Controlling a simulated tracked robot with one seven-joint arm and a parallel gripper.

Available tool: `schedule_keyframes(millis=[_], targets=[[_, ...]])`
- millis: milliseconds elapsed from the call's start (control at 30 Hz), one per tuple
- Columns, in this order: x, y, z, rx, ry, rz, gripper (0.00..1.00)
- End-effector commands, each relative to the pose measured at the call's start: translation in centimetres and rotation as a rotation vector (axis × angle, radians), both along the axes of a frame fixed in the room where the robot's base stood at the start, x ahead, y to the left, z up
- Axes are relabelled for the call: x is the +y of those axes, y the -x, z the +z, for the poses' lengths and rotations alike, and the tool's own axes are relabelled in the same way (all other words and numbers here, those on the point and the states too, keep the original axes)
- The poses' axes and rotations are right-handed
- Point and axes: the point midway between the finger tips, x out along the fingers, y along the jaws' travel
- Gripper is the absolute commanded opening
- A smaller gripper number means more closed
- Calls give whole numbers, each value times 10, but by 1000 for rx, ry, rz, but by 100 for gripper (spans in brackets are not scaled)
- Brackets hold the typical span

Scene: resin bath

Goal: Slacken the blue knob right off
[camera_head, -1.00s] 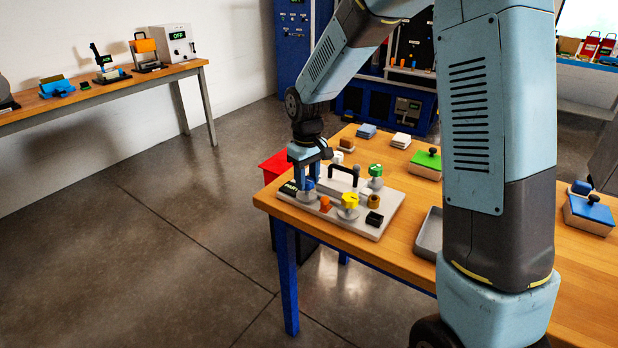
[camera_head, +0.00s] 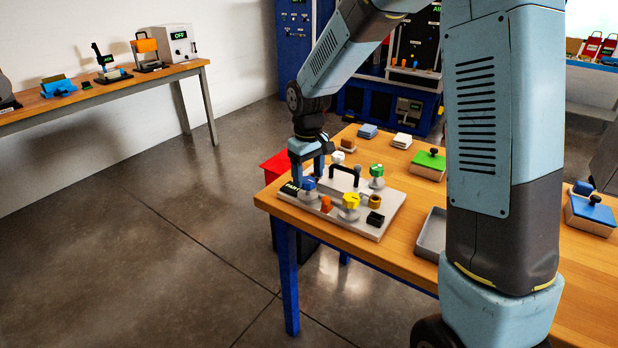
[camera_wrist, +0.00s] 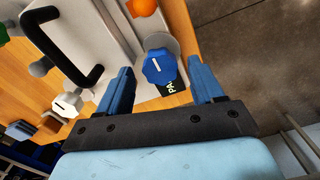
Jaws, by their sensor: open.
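The blue knob (camera_wrist: 159,68) with a white pointer line sits on a grey round base on the bath's panel. It also shows in the head view (camera_head: 308,184), partly behind a finger. My gripper (camera_wrist: 164,88) is open, with one blue finger on each side of the knob in the wrist view. I cannot tell whether either finger touches it. In the head view my gripper (camera_head: 307,178) points down over the panel's left corner. The pale panel plate (camera_head: 376,232) lies on the wooden table.
A yellow knob (camera_head: 351,201), green knob (camera_head: 376,171), white knob (camera_head: 338,158) and orange part (camera_head: 326,204) stand close by. A black arched handle (camera_head: 346,172) rises beside my gripper. A dark display (camera_head: 289,189) lies at the panel's corner. A grey tray (camera_head: 431,236) is to the right.

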Motion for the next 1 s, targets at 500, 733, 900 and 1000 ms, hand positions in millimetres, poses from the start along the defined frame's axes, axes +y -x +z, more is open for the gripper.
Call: schedule_keyframes(millis=[500,733,900,1000], targets=[[0,0,97,-1,-1,0,67],[0,1,119,1,0,0,67],[0,1,122,2,0,1,67],[0,1,122,2,0,1,67]])
